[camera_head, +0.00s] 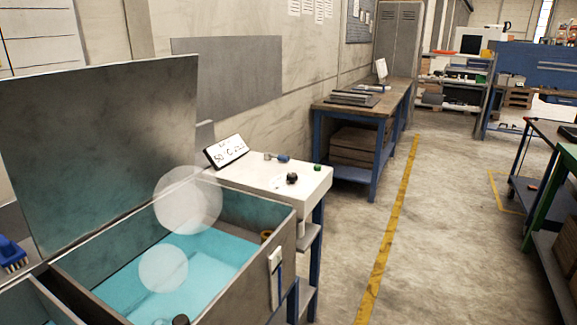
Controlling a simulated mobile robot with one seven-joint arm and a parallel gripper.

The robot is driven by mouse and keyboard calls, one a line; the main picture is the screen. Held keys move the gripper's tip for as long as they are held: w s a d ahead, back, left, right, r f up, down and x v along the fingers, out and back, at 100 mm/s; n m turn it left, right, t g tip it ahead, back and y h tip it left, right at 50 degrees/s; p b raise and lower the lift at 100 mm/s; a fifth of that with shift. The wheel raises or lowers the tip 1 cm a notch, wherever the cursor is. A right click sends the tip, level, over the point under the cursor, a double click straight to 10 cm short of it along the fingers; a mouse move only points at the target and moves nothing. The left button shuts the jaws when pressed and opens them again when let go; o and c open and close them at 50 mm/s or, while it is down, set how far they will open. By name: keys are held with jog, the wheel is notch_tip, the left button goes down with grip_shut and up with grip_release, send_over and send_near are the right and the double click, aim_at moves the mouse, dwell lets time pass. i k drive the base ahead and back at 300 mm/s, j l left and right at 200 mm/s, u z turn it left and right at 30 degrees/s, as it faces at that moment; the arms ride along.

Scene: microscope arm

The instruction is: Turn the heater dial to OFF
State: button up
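A small black round knob (292,178), which looks like the heater dial, sits on top of a white control box (245,179) at the right end of an open tank. Pale markings surround the knob, but they are too small to read, so its setting cannot be told. A small green button or lamp (317,167) is at the box's right back corner. A tilted white sign (226,151) with handwritten text, seemingly a temperature, stands at the box's back left. My gripper is not in view.
The tank (272,222) holds turquoise liquid (215,246), with pale translucent discs above it, and its lid (110,150) stands raised. A blue-handled tool (282,158) lies behind the knob. A workbench (345,108) stands farther back. The floor (450,230) to the right is clear.

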aim_at(291, 178)
jog(key=i+l+u, duration=0.2)
jog(key=i+l, duration=0.15)
jog(key=l, duration=0.3)
jog(key=i+l+u, duration=0.1)
jog(key=l, duration=0.2)
jog(key=i+l+u, duration=0.1)
jog(key=l, duration=0.25)
jog(key=i+l+u, duration=0.1)
jog(key=l, duration=0.25)
jog(key=i+l+u, duration=0.15)
jog(key=l, duration=0.25)
jog(key=i+l+u, duration=0.1)
jog(key=l, duration=0.25)
jog(key=i, duration=0.1)
